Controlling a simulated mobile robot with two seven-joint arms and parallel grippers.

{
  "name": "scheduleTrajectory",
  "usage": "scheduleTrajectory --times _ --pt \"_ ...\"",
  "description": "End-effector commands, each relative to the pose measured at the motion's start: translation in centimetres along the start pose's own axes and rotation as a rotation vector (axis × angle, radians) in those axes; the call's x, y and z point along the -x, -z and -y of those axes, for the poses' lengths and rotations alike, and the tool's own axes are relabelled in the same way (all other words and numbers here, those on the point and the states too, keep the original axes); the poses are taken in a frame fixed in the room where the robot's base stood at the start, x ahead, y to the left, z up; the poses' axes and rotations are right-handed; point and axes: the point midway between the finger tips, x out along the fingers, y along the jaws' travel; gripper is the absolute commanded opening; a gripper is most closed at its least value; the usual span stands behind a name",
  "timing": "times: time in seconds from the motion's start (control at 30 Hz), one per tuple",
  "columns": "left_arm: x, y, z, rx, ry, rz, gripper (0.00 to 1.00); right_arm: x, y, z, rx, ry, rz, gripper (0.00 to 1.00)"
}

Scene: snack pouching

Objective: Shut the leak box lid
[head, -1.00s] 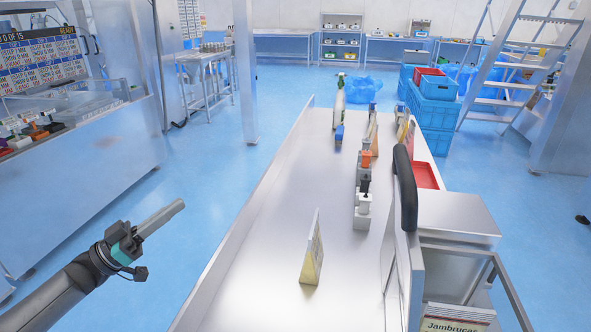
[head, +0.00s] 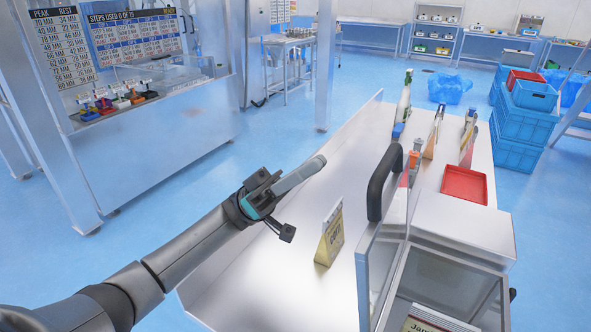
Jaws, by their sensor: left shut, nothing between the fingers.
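The leak box (head: 465,240) stands at the lower right on the steel bench, a metal box whose dark opening shows at the front. Its lid (head: 368,275) stands up on the left side of the box, seen nearly edge-on, with a thick black handle (head: 378,185) at its top. My left gripper (head: 318,165) is shut and empty, in the air over the bench to the left of the handle, with a gap between them. My right gripper is not in view.
Bottles (head: 403,100), other card stands and a red tray (head: 464,184) are farther back. The bench's left part is bare.

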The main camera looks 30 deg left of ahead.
Motion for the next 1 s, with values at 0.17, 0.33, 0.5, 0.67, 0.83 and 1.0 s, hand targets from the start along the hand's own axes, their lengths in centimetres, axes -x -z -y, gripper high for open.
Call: scheduleTrajectory --times 0.17,0.33,0.5,0.67,0.83,1.0 --pt "-4.0 0.2 -0.1 0.000 -0.003 -0.002 0.00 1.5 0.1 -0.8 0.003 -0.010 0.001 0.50" --pt "-5.5 -1.8 0.0 0.000 0.000 -0.003 0.00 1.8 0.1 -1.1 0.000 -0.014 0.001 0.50" --pt "-6.3 -2.7 0.0 0.000 0.002 -0.001 0.00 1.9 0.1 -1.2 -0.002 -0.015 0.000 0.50" --pt "-6.4 -2.9 0.0 0.000 0.002 0.000 0.00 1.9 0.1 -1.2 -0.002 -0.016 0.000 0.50" --pt "-6.3 -2.9 0.0 0.000 0.002 0.000 0.00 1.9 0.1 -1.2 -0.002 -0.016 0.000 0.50" --pt "-6.6 -2.8 0.0 0.000 0.002 0.010 0.00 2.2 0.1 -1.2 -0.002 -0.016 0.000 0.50"
